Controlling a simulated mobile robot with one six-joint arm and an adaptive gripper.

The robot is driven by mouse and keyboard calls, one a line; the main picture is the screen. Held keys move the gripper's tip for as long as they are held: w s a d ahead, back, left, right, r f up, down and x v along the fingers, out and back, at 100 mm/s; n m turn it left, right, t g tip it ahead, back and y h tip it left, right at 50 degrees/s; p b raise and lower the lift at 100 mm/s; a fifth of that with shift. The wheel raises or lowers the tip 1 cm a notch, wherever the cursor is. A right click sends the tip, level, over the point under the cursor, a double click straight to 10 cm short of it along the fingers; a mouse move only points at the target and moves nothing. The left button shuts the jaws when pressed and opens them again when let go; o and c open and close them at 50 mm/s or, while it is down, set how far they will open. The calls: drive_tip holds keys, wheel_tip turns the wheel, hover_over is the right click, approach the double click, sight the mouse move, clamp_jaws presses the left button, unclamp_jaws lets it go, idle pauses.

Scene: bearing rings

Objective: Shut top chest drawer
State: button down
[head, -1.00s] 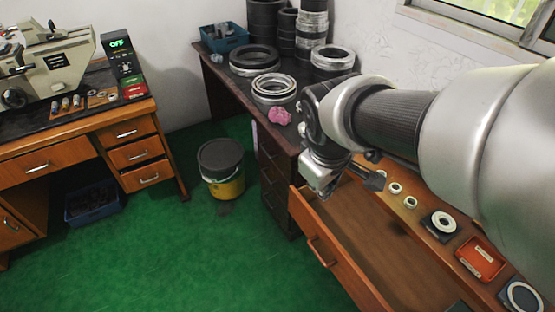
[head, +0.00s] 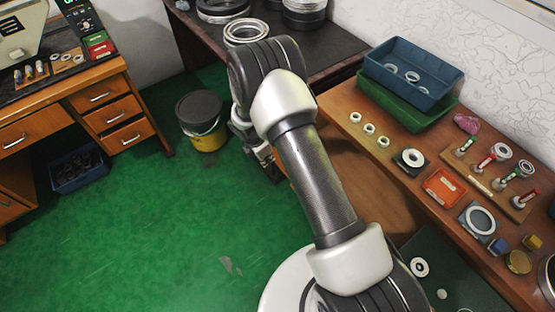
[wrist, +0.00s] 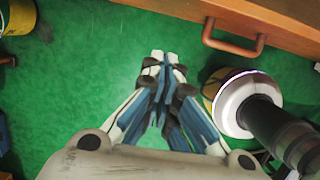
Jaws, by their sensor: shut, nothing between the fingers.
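The drawer (head: 378,190) stands open below the brown bench at right, and its bare wooden inside shows in the head view. My arm hides most of its front there. In the wrist view the wooden drawer front (wrist: 190,10) runs along the top, with a bar handle (wrist: 235,48) on it. My gripper (wrist: 163,58) is shut and empty, over the green floor beside the drawer front and left of the handle, apart from both. In the head view my gripper (head: 268,157) shows partly behind my arm, on the outer side of the drawer.
Blue and green bins (head: 415,75), small rings, an orange tray (head: 443,187) and bearing parts stand on the bench (head: 345,105). A yellow bucket (head: 205,125) stands on the floor. The green floor (head: 170,230) at left is mostly free.

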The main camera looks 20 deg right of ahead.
drive_tip(key=w+d+f+b, duration=0.2)
drive_tip(key=d+f, duration=0.4)
drive_tip(key=f, duration=0.3)
drive_tip(key=shift+f+b, duration=0.3)
drive_tip(key=shift+b, duration=0.4)
drive_tip(key=shift+w, duration=0.1)
